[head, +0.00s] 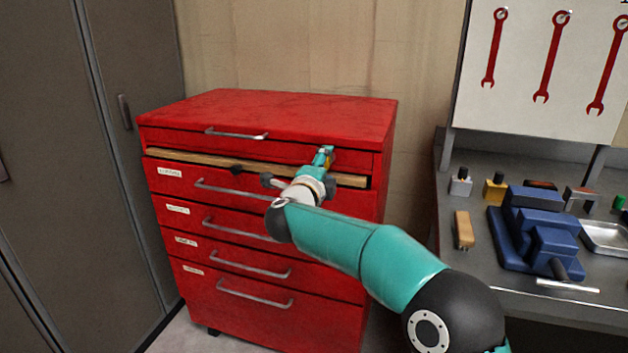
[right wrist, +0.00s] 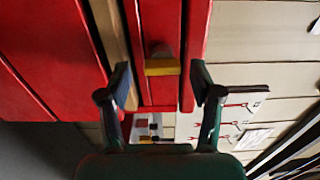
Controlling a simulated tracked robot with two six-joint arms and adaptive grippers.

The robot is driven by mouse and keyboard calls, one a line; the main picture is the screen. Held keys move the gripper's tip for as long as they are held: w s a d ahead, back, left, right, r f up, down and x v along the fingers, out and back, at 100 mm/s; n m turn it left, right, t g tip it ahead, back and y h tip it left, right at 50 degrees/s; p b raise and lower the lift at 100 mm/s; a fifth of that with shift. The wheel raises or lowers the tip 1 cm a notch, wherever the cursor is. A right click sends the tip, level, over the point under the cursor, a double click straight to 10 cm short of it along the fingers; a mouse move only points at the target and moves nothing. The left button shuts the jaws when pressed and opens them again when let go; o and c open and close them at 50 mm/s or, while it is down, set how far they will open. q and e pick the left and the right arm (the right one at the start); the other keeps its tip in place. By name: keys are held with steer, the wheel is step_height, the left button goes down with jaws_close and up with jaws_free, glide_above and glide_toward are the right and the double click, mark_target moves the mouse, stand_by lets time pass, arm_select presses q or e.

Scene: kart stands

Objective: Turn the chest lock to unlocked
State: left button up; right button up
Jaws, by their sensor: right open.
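The red tool chest (head: 270,115) stands against the wall in the head view. Its lock shows in the right wrist view as a small knob (right wrist: 160,62) with a grey body and a yellow bar, on the red chest front. My right gripper (head: 323,156) is at the upper right of the chest front and largely hides the lock in the head view. In the right wrist view its two fingers (right wrist: 160,72) are spread, one on each side of the knob, with visible gaps. It holds nothing. My left gripper is in neither view.
A pale wooden strip (head: 200,162) runs below the top drawer. Several drawers have protruding metal handles. Grey cabinets (head: 130,60) stand at the left. A workbench (head: 470,275) at the right carries a blue vise (head: 540,235) and small items. Wrenches hang above it.

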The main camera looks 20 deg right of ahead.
steer(key=v, duration=1)
steer(key=shift+s+a, duration=0.25)
steer(key=shift+f, duration=0.1)
